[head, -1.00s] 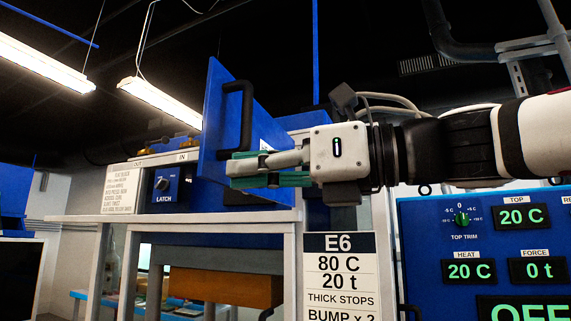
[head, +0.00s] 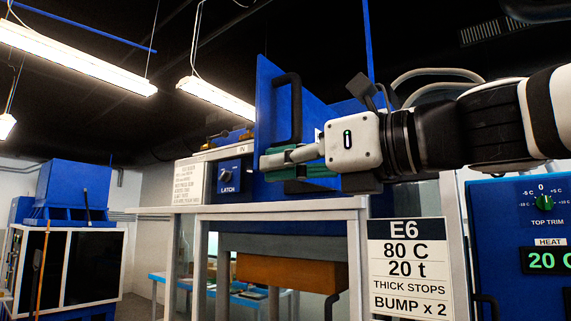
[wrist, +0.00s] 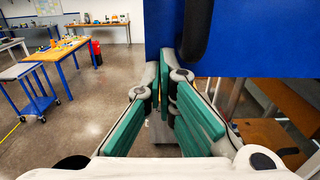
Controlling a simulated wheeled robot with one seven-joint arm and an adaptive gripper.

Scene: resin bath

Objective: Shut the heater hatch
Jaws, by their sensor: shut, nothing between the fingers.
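The heater hatch is a blue panel (head: 268,100) with a black bar handle (head: 296,108); it stands swung open at an angle from its housing. In the wrist view, the hatch (wrist: 240,45) fills the upper right, with its handle (wrist: 196,30) at the top. My gripper (head: 264,161) is shut and empty. Its green-padded fingers overlap the lower part of the panel, below the handle. In the wrist view, the fingertips (wrist: 168,70) lie at the panel's lower left corner. I cannot tell whether they touch it. The hatch opening is hidden.
A latch knob box (head: 228,180) sits left of the hatch on a pale frame (head: 270,212). An E6 sign (head: 408,265) hangs below my arm, and a blue control panel (head: 520,240) is at the right. The wrist view shows open floor (wrist: 95,105) and work tables (wrist: 60,52) at left.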

